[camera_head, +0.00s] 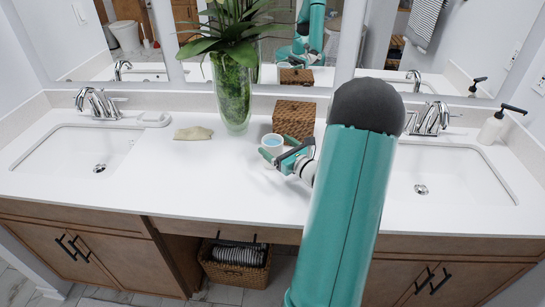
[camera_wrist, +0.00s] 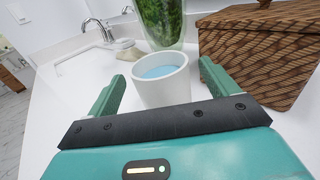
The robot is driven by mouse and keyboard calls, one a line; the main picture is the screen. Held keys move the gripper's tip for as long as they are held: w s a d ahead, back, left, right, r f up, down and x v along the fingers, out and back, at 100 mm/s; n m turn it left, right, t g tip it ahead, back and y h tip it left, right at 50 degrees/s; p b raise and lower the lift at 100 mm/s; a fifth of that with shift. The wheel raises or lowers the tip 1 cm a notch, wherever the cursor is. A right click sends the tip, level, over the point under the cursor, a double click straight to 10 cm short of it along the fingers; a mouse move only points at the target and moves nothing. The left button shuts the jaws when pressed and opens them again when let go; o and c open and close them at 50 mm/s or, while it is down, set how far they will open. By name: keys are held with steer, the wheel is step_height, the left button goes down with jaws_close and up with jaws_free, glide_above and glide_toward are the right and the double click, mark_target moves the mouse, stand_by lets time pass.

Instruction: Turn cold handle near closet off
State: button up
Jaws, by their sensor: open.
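A chrome faucet (camera_head: 97,103) with side handles stands behind the left sink; a faucet (camera_wrist: 98,28) also shows small at the upper left of the wrist view. A second chrome faucet (camera_head: 431,118) stands behind the right sink, partly covered by my arm. I cannot tell which handle is the cold one or whether either is on; no running water is visible. My gripper (camera_head: 280,152) is open over the middle counter, away from both faucets. In the wrist view, a white cup with blue inside (camera_wrist: 160,82) appears between its fingers, with gaps at both sides.
A glass vase with plants (camera_head: 232,92) and a brown wicker box (camera_head: 294,119) stand behind the cup. A soap dispenser (camera_head: 492,127) stands at far right. The front middle counter is clear; mirrors line the back.

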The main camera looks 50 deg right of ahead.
steer(key=w, duration=0.2)
steer(key=shift+w+d, duration=0.2)
steer(key=shift+w, duration=0.15)
jaws_close()
steer(key=shift+r, duration=0.3)
steer(key=s+a+r, duration=0.5)
steer(key=s+r, duration=0.7)
steer(key=s, duration=0.1)
steer(key=shift+a+r, duration=0.15)
steer(key=shift+r, duration=0.05)
stand_by(0.9)
steer(key=shift+s, duration=0.15)
